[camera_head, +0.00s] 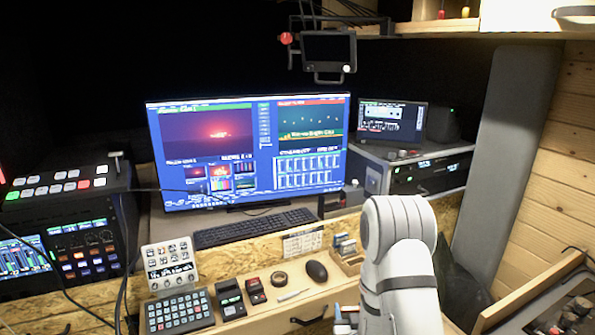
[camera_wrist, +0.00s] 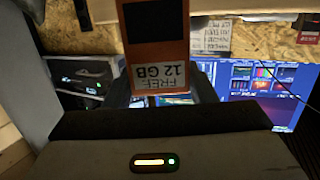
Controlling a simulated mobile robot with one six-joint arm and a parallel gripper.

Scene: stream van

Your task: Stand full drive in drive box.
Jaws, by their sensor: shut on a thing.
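An orange drive (camera_wrist: 155,45) with a dark panel fills the top middle of the wrist view. Its white label reads "FREE 12 GB" upside down. My gripper (camera_wrist: 160,90) is shut on its lower end. In the head view my white arm hides most of the gripper and the drive, low on the desk's front side. A small wooden drive box (camera_head: 348,264) stands on the desk right of the mouse, holding several upright drives (camera_head: 344,244). My arm covers its right part. I cannot tell whether a slot in it is free.
The desk holds a mouse (camera_head: 316,271), tape roll (camera_head: 279,279), white pen (camera_head: 293,294), red-and-black device (camera_head: 255,290), black device (camera_head: 230,299) and keypad (camera_head: 179,312). A keyboard (camera_head: 255,228) and monitor (camera_head: 250,150) stand behind. A grey panel (camera_head: 507,150) rises at right.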

